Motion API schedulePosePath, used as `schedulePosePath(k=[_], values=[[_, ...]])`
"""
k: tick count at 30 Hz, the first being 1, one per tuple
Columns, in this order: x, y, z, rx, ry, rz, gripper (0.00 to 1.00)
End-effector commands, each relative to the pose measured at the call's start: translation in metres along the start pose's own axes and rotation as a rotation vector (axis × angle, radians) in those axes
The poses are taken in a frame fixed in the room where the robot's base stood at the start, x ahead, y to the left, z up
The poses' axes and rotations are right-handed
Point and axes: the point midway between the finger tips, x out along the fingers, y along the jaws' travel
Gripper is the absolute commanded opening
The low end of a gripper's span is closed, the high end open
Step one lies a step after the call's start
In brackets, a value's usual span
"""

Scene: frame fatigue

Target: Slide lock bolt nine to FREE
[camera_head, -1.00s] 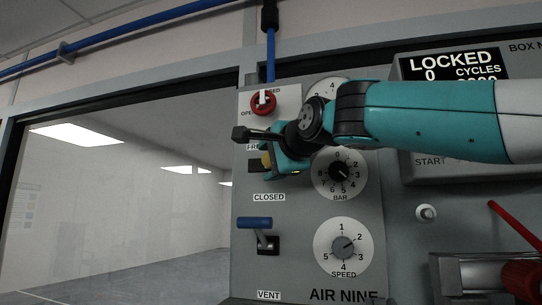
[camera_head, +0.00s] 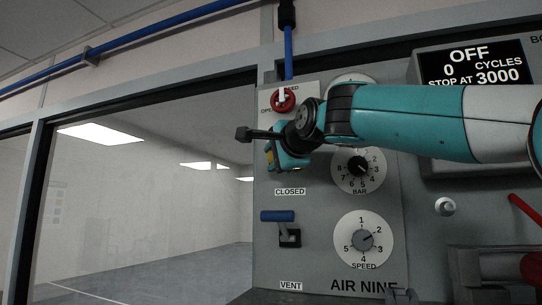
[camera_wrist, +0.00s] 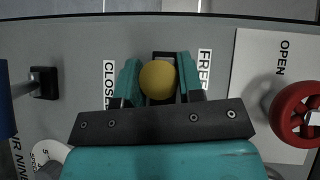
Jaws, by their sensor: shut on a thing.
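The bolt's yellow knob (camera_wrist: 157,80) sits between my gripper's two teal fingers (camera_wrist: 157,82) in the wrist view, and they are shut on it. The FREE label (camera_wrist: 204,75) is to its right and the CLOSED label (camera_wrist: 108,85) to its left. Part of the dark slot (camera_wrist: 164,55) shows beside the knob. In the head view my gripper (camera_head: 274,157) covers the slot and the FREE label, and a bit of yellow shows. The CLOSED label (camera_head: 290,191) is below it. The display (camera_head: 472,65) reads OFF, 0 cycles, stop at 3000.
A red knob (camera_head: 284,99) is just above my gripper. A blue-handled lever (camera_head: 277,216) over VENT is below. The BAR dial (camera_head: 361,169) and SPEED dial (camera_head: 363,240) are to the right. A window area (camera_head: 140,210) lies left of the panel.

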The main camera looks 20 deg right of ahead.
Motion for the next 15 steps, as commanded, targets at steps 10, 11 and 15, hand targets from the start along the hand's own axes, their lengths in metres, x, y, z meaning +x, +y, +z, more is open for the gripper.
schedulePosePath(k=[10,11,15], values=[[0.0001,-0.0011,0.0024,-0.002,-0.006,-0.004,0.61],[0.0001,-0.0011,0.0023,-0.002,-0.006,-0.004,0.61],[-0.0001,-0.0009,0.002,-0.002,-0.005,-0.003,0.61]])
